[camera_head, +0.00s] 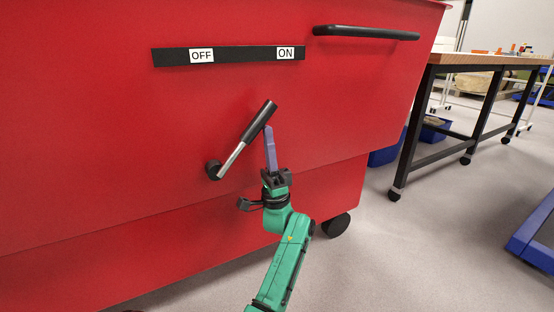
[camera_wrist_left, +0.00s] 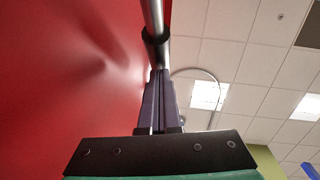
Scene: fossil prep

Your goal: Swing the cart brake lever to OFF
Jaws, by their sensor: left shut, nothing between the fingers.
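The brake lever (camera_head: 237,149) is a silver rod with a black grip, mounted on a round black pivot on the red cart (camera_head: 130,130). It tilts up and to the right, toward the ON label (camera_head: 286,53). The OFF label (camera_head: 201,56) is at the left on the same black strip. My left gripper (camera_head: 268,130) is shut and empty, its purple fingers pointing up just right of the lever's grip. In the left wrist view the shut fingers (camera_wrist_left: 157,100) reach up close to the lever (camera_wrist_left: 154,25); whether they touch cannot be told. My right gripper is not in view.
A black handle bar (camera_head: 365,33) sticks out at the cart's upper right. A black caster (camera_head: 336,225) is under the cart. A wheeled workbench (camera_head: 490,60) with blue bins beneath stands at the right. The floor between is clear.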

